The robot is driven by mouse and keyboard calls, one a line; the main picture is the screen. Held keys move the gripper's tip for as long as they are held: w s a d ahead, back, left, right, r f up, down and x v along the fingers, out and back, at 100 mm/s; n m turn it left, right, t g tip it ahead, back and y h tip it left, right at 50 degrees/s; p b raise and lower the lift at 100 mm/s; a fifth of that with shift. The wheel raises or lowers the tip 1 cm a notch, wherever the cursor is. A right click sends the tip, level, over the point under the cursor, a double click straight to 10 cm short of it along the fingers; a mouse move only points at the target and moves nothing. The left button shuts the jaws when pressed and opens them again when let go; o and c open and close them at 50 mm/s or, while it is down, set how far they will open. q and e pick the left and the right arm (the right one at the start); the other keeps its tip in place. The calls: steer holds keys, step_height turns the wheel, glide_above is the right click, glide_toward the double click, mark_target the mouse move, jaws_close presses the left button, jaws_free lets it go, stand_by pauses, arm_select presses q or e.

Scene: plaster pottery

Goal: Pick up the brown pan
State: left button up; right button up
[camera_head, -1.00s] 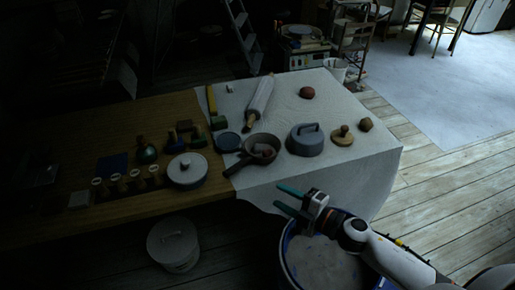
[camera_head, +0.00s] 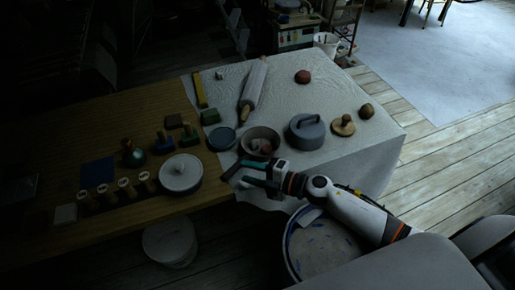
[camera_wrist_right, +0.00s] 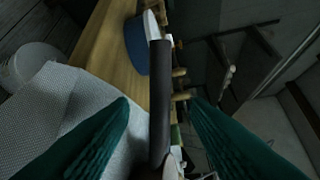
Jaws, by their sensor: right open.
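The brown pan (camera_head: 259,132) sits on the white cloth near the table's front edge, with small reddish-brown things (camera_head: 265,147) inside it. My right gripper (camera_head: 234,180) is open at the pan's front left and covers most of its handle in the head view. In the right wrist view, the dark handle (camera_wrist_right: 160,90) stands between the two open teal fingers (camera_wrist_right: 160,108), apart from both fingertips. Whether the handle lies at fingertip depth I cannot tell. My left gripper is not in view.
A grey lidded pot (camera_head: 306,134) stands close right of the pan. A rolling pin (camera_head: 253,88) lies behind. A large tub (camera_head: 289,250) stands below the table edge.

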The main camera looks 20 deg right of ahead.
mark_target(235, 171)
steer(key=w+a, duration=0.2)
steer(key=a, duration=0.1)
steer(key=a+p, duration=0.1)
steer(key=shift+w+a+f, duration=0.2)
steer(key=shift+w, duration=0.2)
steer(key=shift+w+a+f, duration=0.15)
steer(key=shift+w, duration=0.05)
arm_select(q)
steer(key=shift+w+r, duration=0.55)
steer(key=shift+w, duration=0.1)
arm_select(e)
jaws_close()
